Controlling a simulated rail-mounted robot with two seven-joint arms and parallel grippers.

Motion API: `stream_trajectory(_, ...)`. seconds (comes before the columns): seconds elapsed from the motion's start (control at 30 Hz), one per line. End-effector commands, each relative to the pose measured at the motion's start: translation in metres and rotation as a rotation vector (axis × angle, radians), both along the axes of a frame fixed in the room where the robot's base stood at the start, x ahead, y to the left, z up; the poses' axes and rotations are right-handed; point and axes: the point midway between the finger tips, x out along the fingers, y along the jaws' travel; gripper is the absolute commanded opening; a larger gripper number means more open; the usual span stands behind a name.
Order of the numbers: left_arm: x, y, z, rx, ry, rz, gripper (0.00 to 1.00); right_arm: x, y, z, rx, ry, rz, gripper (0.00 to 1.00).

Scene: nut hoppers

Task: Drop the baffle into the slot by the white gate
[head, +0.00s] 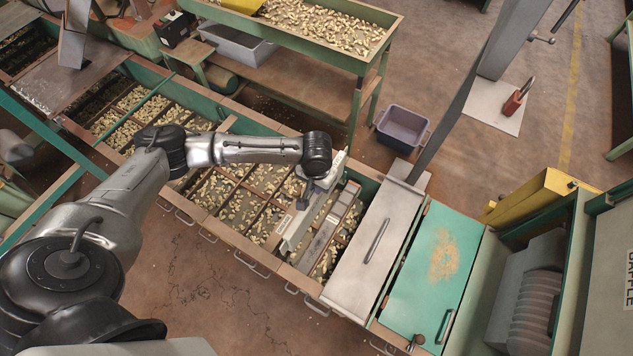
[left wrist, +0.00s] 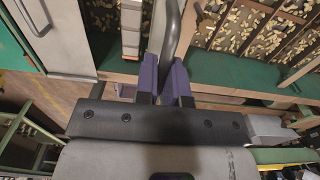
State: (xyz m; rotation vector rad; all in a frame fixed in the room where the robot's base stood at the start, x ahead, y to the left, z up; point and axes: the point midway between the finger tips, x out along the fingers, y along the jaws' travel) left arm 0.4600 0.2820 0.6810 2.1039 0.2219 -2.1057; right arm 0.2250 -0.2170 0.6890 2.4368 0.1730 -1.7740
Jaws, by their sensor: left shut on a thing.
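In the left wrist view the purple fingers (left wrist: 166,88) are shut on a dark grey curved bar, apparently the handle of the baffle (left wrist: 171,38). The white gate also shows in the left wrist view (left wrist: 131,32), left of the fingers and apart from the bar. The slot cannot be made out clearly. My right gripper is not in view.
A steel lid with a handle (head: 367,255) and a green lid (head: 436,262) cover the bins to the right. Open bins of nuts (head: 222,190) lie to the left. Behind stand a nut table (head: 358,55) and a purple-grey tub (head: 402,128) on the floor.

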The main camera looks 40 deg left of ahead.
Motion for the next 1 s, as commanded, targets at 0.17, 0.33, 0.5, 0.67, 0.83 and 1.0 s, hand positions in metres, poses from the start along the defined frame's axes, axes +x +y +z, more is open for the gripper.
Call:
stream_trajectory(0.17,0.0,-0.001,-0.007,-0.001,0.0,-0.001,0.0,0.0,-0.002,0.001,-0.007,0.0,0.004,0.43)
stream_trajectory(0.33,0.0,0.0,-0.014,-0.001,-0.001,0.0,0.0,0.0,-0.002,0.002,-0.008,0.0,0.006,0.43)
stream_trajectory(0.5,0.0,0.0,-0.022,-0.001,-0.001,0.0,0.0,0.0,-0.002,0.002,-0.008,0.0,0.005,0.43)
stream_trajectory(0.67,0.0,0.0,-0.029,-0.001,0.0,0.0,0.0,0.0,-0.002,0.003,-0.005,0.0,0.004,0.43)
stream_trajectory(0.83,0.001,0.0,-0.037,-0.002,-0.001,0.0,0.0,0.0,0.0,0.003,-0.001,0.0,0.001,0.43)
stream_trajectory(1.0,0.0,0.0,-0.044,-0.001,-0.001,0.0,0.0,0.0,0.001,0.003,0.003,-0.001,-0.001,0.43)
